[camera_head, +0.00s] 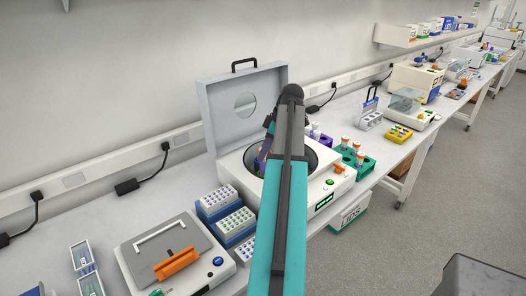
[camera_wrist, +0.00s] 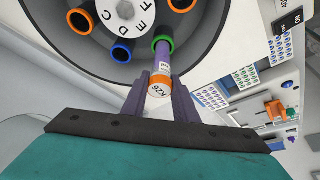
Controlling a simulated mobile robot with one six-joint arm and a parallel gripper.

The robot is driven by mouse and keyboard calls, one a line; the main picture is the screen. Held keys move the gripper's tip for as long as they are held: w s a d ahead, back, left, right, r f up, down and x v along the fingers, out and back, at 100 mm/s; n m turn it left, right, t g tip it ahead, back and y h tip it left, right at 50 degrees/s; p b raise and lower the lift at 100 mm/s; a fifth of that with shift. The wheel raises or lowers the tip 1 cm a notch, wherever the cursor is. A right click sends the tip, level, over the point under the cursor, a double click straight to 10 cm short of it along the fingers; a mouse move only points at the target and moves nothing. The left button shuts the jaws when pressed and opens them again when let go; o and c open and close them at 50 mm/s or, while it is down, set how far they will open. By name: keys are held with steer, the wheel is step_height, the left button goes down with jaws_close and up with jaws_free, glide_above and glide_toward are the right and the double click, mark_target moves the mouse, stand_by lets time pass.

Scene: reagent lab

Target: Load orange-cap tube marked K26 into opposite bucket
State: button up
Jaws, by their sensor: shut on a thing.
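The orange-cap tube marked K26 (camera_wrist: 160,87) is between the purple fingers of my gripper (camera_wrist: 161,79) in the wrist view, its white cap top facing the camera. Its far end lies at a green-rimmed bucket (camera_wrist: 164,40) of the rotor; how deep it sits I cannot tell. The rotor hub (camera_wrist: 122,12) shows letters C, D, E and F. Other buckets have a blue rim (camera_wrist: 122,51) and orange rims (camera_wrist: 80,20). In the head view the centrifuge (camera_head: 328,186) stands with its lid (camera_head: 228,108) open; my arm hides most of the bowl and the tube.
Blue tube racks (camera_head: 217,205) and a grey device with an orange part (camera_head: 177,262) stand on the left. A yellow rack (camera_head: 398,133) is farther along the bench.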

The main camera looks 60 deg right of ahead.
mark_target(263, 162)
steer(key=shift+f+b, duration=0.6)
steer(key=shift+f, duration=0.7)
stand_by(0.6)
steer(key=shift+f, duration=0.35)
steer(key=shift+f+b, duration=0.6)
steer(key=shift+f, duration=0.35)
steer(key=o, duration=1.6)
steer(key=shift+o, duration=0.2)
steer(key=shift+r, duration=0.15)
steer(key=shift+r+p, duration=2)
steer(key=shift+r, duration=1.9)
